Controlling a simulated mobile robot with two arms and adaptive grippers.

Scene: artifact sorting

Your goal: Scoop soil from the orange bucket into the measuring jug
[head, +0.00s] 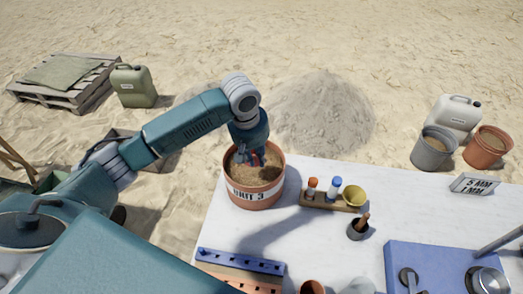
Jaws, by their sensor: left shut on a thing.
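The orange bucket (257,194), marked "UNIT 3" on a white band, stands upright at the table's far left corner with brown soil inside. My left gripper (252,161) reaches down into its mouth, close to the soil. It is shut on a tool that is mostly hidden by the fingers and the bucket, so its shape cannot be told. A pale, see-through vessel (362,286) is cut off at the bottom edge; I cannot tell whether it is the measuring jug. My right gripper is out of view.
A dark cup (357,231) stands nearer. The white table's middle is mostly clear.

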